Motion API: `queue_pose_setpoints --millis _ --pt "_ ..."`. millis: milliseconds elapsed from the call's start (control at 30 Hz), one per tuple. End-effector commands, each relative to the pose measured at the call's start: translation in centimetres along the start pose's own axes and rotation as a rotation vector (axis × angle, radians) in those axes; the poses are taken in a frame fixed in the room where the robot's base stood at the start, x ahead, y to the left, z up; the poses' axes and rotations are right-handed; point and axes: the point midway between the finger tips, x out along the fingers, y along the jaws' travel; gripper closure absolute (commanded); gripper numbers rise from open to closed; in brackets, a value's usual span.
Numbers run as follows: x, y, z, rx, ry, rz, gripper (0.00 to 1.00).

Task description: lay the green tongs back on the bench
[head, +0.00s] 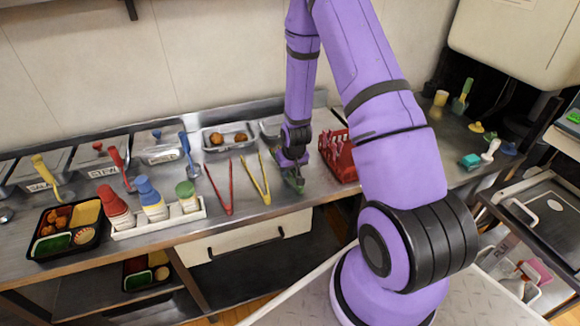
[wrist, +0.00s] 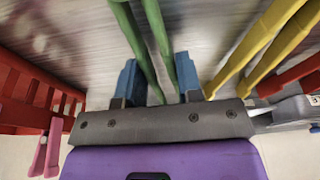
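My gripper (wrist: 158,82) points down over the bench (head: 325,184), right of the yellow tongs (head: 256,180). In the wrist view its blue fingers lie close against both sides of the green tongs (wrist: 152,40), which run slightly slanted between them. The gripper appears shut on the tongs. In the head view the green tongs (head: 298,183) show just below my gripper (head: 291,172), at or close above the bench top. I cannot tell whether they touch it. My wrist hides their upper part.
Red tongs (head: 222,190) lie left of the yellow ones. A red rack (head: 340,160) stands close on the right. A metal tray with food (head: 229,137) is behind, and a white bottle holder (head: 157,226) and a black bento tray (head: 68,231) stand left.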

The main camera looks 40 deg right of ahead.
Motion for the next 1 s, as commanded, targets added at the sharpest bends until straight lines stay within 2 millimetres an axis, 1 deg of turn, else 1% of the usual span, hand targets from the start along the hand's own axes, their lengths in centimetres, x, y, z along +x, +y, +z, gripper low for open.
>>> queue_pose_setpoints --millis 867,1000 --pt "0.62 0.01 0.2 0.0 0.0 0.0 0.7" --pt "0.61 0.0 0.2 0.0 0.0 0.0 0.42"
